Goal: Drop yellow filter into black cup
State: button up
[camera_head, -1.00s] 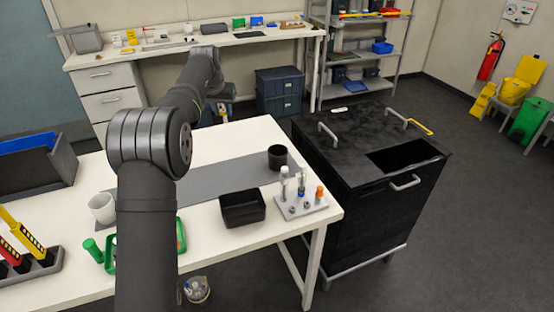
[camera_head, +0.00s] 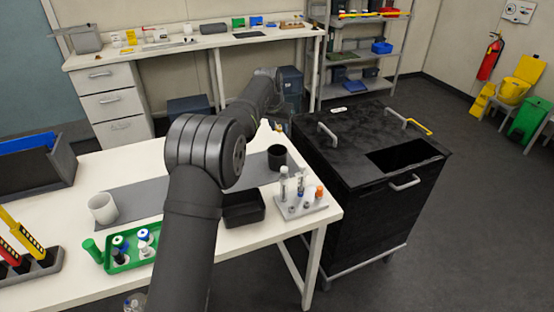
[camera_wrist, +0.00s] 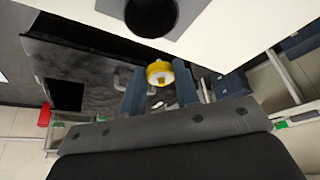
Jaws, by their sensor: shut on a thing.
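The yellow filter (camera_wrist: 159,72) is held between the two blue-grey fingers of my gripper (camera_wrist: 160,84) in the wrist view. The black cup (camera_head: 277,160) stands upright on the white table, near the far right end of the grey mat. Its dark round opening also shows at the top of the wrist view (camera_wrist: 151,14), apart from the filter. In the head view my gripper is small and partly hidden by my arm, just behind and above the cup. The filter is too small there to make out clearly.
A black bin (camera_head: 243,208) and a grey rack with vials (camera_head: 302,207) stand in front of the cup. A white cup (camera_head: 102,208) and a green tray with bottles (camera_head: 128,262) are at left. A black cabinet (camera_head: 355,150) stands right of the table.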

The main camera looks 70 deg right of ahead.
jog(key=shift+f, duration=0.9)
jog(key=o, duration=1.1)
jog(key=shift+c, duration=0.2)
jog(key=v, duration=1.7)
jog(key=shift+a+r, duration=0.15)
jog(key=shift+r, duration=0.05)
